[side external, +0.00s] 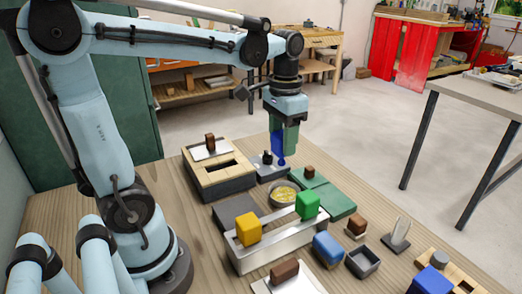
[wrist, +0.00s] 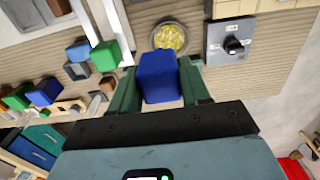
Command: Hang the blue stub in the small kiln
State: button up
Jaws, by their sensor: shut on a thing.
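My gripper (side external: 284,143) is shut on the blue stub (side external: 278,150), held upright with its narrow lower end pointing down, above the grey switch box with a black knob. In the wrist view, the blue stub (wrist: 158,76) sits between the two green fingers of my gripper (wrist: 160,92). Its lower end is hidden there. A tan brick block with a dark opening (side external: 221,170) stands to the left of my gripper in the side view; it looks like a kiln, but I cannot tell whether it is the small one.
The switch box (wrist: 230,42) is beside a bowl of yellow bits (wrist: 168,38). A metal rack (side external: 275,240) holds a yellow block (side external: 247,229) and a green block (side external: 307,205). Another blue block (side external: 327,248) and a grey tray (side external: 362,262) stand in front.

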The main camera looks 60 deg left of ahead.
jog(key=s+a+f, duration=0.2)
jog(key=s+a, duration=0.2)
jog(key=a, duration=0.5)
send_near(217, 166)
jog(key=d+r, duration=0.3)
jog(key=d, duration=0.1)
jog(key=shift+w+a+f, duration=0.1)
jog(key=shift+a+f, duration=0.05)
jog(key=shift+f, duration=1.4)
jog(key=shift+a+f, duration=0.1)
jog(key=shift+f, duration=1.4)
jog(key=o, duration=1.1)
jog(key=shift+r, duration=0.1)
